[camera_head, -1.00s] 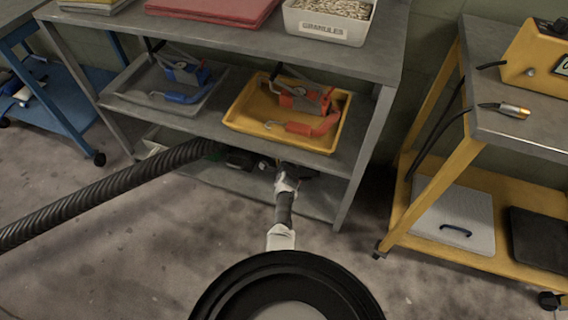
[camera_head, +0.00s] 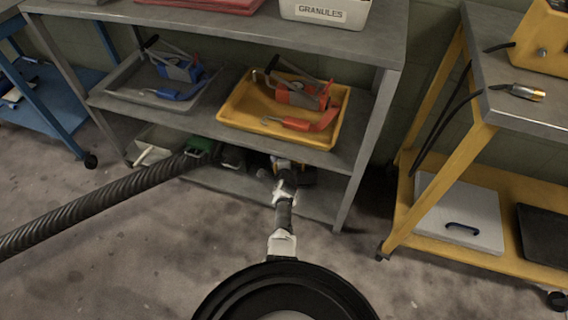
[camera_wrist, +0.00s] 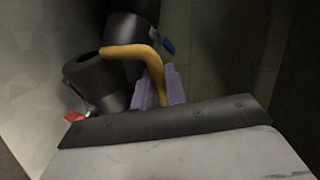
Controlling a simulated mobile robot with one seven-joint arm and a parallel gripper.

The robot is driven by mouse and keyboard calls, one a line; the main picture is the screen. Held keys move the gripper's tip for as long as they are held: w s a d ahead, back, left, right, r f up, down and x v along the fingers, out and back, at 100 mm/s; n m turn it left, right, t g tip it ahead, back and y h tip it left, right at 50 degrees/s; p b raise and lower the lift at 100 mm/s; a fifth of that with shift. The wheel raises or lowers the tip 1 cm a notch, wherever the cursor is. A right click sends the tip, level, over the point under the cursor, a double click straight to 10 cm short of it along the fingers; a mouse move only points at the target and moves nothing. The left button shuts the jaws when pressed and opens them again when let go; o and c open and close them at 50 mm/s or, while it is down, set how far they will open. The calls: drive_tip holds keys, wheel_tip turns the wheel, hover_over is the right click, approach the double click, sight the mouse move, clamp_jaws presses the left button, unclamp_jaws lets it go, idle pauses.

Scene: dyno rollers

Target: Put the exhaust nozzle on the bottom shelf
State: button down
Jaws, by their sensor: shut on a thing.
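The exhaust nozzle shows in the wrist view as black cylinders (camera_wrist: 92,82) with a bent orange handle (camera_wrist: 128,51), a red clip and a blue clip. My gripper (camera_wrist: 160,92) is shut on the handle, which runs between its two fingers. In the head view my gripper (camera_head: 284,168) is low, at the opening above the bottom shelf (camera_head: 232,184), under the middle shelf. Dark parts of the nozzle (camera_head: 234,157) show in shadow there. Whether the nozzle touches the shelf cannot be told. A ribbed black hose (camera_head: 95,204) runs from the left to a green fitting (camera_head: 203,148) there.
The middle shelf above holds a yellow tray (camera_head: 228,117) and a grey tray (camera_head: 118,93) with clamp-like tools. A pale tray (camera_head: 150,147) is at the bottom shelf's left. A shelf leg (camera_head: 362,150) and a yellow cart (camera_head: 440,190) stand right.

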drive_tip(key=shift+w+r, duration=0.2)
drive_tip(key=c, duration=1.7)
unclamp_jaws()
drive_tip(key=shift+s+f, duration=0.15)
drive_tip(key=shift+f, duration=0.1)
drive_tip(key=shift+o, duration=1.3)
drive_tip(key=shift+r, duration=0.1)
